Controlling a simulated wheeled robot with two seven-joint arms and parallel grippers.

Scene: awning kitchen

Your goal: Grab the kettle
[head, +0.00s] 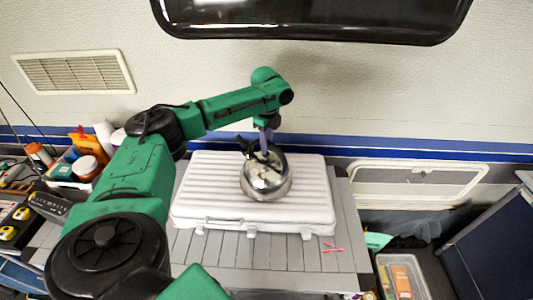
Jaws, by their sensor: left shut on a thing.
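The kettle (266,182) is shiny metal with a dark handle. It is over the ribbed top of a white case (315,190) in the head view. My left gripper (262,150) points down at the top of the kettle and is shut on its handle. The fingertips are small and partly hidden against the dark handle. I cannot tell whether the kettle's base touches the case. My right gripper is not in view.
The white case lies on a grey slatted table (290,254). A pink item (333,247) lies on the slats at right. Bottles and boxes (87,167) crowd the left side. A bin (402,276) stands at lower right. The wall with a vent (75,72) is behind.

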